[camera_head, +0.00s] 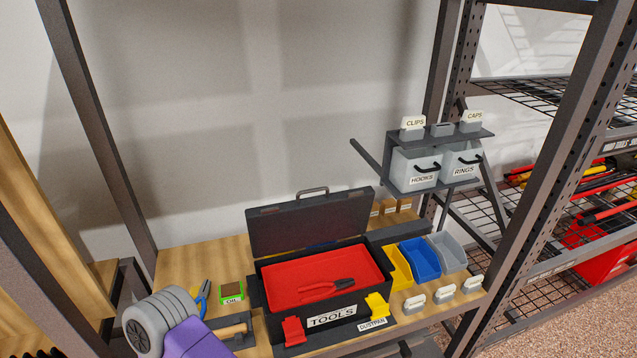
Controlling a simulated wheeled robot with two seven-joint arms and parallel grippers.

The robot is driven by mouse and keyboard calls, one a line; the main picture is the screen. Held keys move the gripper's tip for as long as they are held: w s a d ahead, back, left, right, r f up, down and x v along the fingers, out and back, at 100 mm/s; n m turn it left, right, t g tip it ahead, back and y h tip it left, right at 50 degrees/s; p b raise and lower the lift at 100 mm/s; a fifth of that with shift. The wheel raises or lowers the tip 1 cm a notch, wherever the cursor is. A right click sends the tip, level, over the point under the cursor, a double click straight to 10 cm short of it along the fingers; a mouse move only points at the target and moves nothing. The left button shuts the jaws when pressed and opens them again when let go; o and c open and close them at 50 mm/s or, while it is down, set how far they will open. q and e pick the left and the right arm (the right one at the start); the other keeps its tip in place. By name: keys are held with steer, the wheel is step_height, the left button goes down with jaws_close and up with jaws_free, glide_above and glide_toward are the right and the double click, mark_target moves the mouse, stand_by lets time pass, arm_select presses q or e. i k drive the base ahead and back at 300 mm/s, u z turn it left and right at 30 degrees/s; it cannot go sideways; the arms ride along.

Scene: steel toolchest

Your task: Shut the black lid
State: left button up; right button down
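The black lid (309,221) stands open and upright at the back edge of the black toolbox (290,330), with a grey handle (313,191) on its top edge. A grey and purple part of my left arm shows at the lower left, left of the toolbox. My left gripper's fingers cannot be seen. My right gripper is not in view.
Yellow, blue and grey bins (420,258) stand right of the toolbox. A shelf with clear HOOKS and RINGS drawers (415,169) is above them. A green OIL box (231,292) and hand tools lie on the wooden bench (205,262) to the left. Steel posts flank the bench.

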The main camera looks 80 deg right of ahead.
mark_target(277, 228)
steer(key=k, duration=0.4)
steer(key=z, duration=0.85)
